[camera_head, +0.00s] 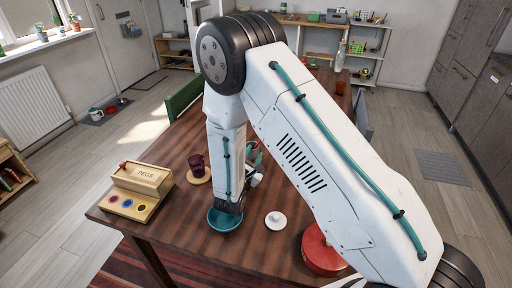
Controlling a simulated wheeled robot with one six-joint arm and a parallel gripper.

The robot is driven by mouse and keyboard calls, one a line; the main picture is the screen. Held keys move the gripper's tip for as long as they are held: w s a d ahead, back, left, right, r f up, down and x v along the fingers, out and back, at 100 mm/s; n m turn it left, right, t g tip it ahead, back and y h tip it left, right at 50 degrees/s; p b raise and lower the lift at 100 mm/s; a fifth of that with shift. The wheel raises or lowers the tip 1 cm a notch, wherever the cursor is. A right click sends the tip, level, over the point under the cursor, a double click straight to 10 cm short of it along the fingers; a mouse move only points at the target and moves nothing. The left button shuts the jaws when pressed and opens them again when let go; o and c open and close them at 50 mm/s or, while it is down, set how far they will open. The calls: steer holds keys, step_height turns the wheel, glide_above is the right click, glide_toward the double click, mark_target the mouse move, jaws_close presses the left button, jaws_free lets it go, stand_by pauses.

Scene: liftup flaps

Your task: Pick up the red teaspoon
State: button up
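I cannot make out the red teaspoon for sure. A small thin red piece (258,158) shows just behind my wrist, too small and too covered to name. My arm comes down over the wooden table (180,232), with my gripper (252,181) low over the tabletop near a teal bowl (225,221). The arm and wrist hide the fingertips, so I cannot see whether they are open or hold anything. My wrist overlaps the bowl's far rim in the picture.
A dark red cup (197,166) stands on a round coaster (199,178). A wooden pegs box (136,190) is at the left table edge. A white lid-like object (276,221) and a red round container (320,252) lie to the right. A green chair (184,97) stands beyond the table.

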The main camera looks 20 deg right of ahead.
mark_target(258, 145)
steer(key=x, duration=0.7)
steer(key=shift+d+r, duration=0.1)
steer(key=shift+r, duration=0.25)
jaws_close()
